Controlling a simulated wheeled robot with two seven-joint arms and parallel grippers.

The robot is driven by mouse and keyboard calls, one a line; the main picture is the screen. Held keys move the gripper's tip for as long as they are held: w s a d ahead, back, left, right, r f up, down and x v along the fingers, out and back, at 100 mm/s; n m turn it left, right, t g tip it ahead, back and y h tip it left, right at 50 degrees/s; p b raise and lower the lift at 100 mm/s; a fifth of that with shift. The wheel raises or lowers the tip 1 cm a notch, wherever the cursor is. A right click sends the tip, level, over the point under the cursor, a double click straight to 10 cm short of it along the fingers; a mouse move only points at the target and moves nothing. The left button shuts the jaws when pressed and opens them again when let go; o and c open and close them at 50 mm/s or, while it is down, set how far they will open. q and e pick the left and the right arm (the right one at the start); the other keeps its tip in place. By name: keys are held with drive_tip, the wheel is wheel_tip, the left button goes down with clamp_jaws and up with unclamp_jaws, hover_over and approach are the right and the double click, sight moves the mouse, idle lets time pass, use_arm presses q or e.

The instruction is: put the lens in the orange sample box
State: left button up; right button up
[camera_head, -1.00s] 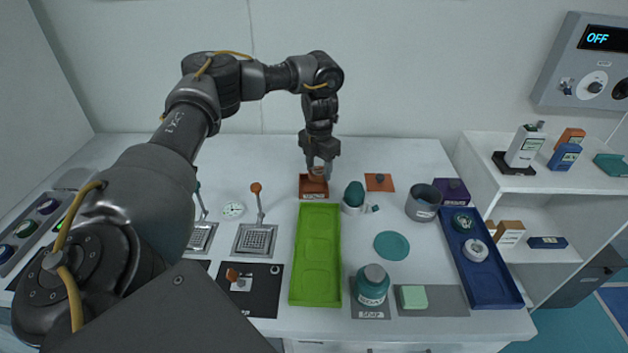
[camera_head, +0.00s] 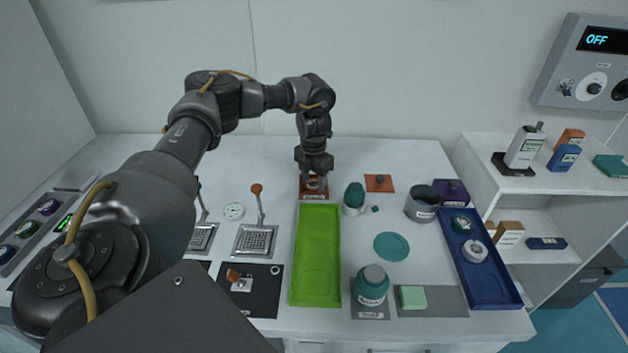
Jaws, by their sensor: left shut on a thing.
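The orange sample box (camera_head: 314,195) stands near the back of the table, just behind the green tray. My left gripper (camera_head: 315,184) points down with its fingertips at the box opening. It is shut on a small round thing, likely the lens (camera_head: 314,182), which is mostly hidden by the fingers. I cannot tell whether the lens touches the box floor. My right gripper is not in view.
The empty green tray (camera_head: 317,270) lies in front of the box. A teal-topped cup (camera_head: 354,198) and an orange mat (camera_head: 379,184) are to its right. A lever (camera_head: 259,205) stands to the left. A blue tray (camera_head: 492,279) lies at right.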

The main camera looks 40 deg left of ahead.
sight(314, 184)
use_arm(q)
drive_tip(key=o, duration=0.8)
drive_tip(key=shift+f, duration=0.1)
drive_tip(key=shift+r, duration=0.6)
wheel_tip(314, 184, up, 11)
drive_tip(key=p, duration=0.1)
